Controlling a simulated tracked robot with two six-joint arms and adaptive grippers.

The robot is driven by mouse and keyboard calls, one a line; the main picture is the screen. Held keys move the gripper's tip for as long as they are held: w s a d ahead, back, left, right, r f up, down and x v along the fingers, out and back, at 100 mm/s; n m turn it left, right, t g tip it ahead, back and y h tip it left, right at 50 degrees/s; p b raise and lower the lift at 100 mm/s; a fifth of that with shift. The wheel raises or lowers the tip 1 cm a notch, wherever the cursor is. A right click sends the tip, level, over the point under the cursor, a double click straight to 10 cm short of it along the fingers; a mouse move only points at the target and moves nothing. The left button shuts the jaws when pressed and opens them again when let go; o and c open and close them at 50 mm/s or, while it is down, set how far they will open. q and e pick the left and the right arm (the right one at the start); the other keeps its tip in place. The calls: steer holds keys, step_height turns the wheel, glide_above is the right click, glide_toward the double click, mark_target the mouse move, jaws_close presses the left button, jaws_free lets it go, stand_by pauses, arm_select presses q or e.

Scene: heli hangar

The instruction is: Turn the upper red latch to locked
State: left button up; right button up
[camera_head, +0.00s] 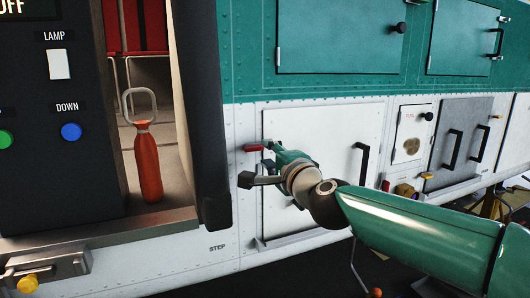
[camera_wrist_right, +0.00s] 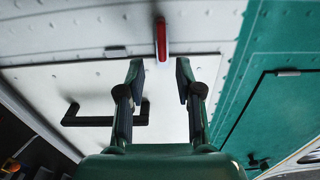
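The upper red latch (camera_head: 254,148) is a short bar at the upper left edge of the white hatch door (camera_head: 340,128). It lies roughly horizontal in the head view. In the right wrist view the latch (camera_wrist_right: 161,38) points along the gripper's line, just beyond the fingertips and centred between them. My right gripper (camera_wrist_right: 160,76) is open and empty, with a gap between its fingers and the latch. In the head view the right gripper (camera_head: 277,152) is close to the latch, and its wrist covers part of the door's left edge. My left gripper is not in view.
A black door handle (camera_head: 361,161) stands out right of the gripper. A dark doorway post (camera_head: 200,110) rises on the left, beside a red bottle (camera_head: 147,165). Teal panels (camera_head: 340,35) are above.

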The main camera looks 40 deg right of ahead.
steer(key=v, duration=0.8)
steer(key=shift+s, duration=0.2)
steer(key=shift+f, duration=0.1)
